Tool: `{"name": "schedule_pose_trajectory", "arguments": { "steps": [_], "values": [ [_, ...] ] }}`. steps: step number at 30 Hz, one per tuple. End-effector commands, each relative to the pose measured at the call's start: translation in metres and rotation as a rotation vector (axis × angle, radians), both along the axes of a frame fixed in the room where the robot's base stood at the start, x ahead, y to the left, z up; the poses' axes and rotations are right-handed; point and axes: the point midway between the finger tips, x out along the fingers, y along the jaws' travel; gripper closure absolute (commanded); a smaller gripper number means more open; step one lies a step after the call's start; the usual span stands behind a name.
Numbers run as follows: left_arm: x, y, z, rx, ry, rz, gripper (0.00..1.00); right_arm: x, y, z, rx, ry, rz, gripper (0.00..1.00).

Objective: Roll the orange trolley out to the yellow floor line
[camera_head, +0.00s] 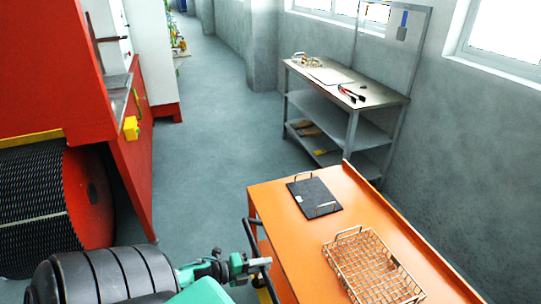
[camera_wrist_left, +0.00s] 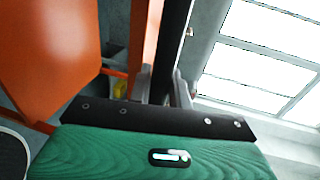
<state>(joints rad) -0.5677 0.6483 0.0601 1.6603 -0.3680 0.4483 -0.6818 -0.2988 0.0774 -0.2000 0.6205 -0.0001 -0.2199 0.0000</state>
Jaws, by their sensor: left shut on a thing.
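The orange trolley (camera_head: 280,209) stands at the lower right of the head view, with a raised orange edge along its right side. A black handle (camera_head: 250,233) curves out from its left end. My left gripper (camera_head: 262,263) is shut on this handle. In the left wrist view the dark handle bar (camera_wrist_left: 172,45) runs between the two grey fingers (camera_wrist_left: 162,88). I cannot make out the yellow floor line; a small yellow patch below the gripper is too hidden to identify. My right gripper is not in view.
A wire basket (camera_head: 345,237) and a dark plate with handles (camera_head: 314,197) lie on the trolley. A grey workbench (camera_head: 352,122) stands beyond it by the wall. A red machine (camera_head: 140,160) with a dark mesh roll (camera_head: 38,200) is at the left. Grey floor (camera_head: 215,130) between is clear.

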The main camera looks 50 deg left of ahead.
Motion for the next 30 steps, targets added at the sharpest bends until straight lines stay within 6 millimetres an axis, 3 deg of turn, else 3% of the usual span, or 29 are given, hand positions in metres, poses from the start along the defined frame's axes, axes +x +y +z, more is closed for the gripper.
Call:
{"name": "schedule_pose_trajectory", "arguments": {
  "steps": [14,15,17,30],
  "values": [
    [-0.0054,0.0016,-0.0013,0.0,0.002,-0.001,1.0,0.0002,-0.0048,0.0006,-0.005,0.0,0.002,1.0],
    [-0.0053,0.0015,-0.0014,0.0,0.002,-0.001,0.74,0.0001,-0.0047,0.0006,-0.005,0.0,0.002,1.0],
    [-0.0052,0.0016,-0.0012,0.0,0.002,-0.001,0.63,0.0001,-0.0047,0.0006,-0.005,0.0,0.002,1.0],
    [-0.011,0.0043,-0.0005,-0.001,0.001,0.0,0.6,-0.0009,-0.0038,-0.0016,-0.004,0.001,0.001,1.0]
  ]
}}
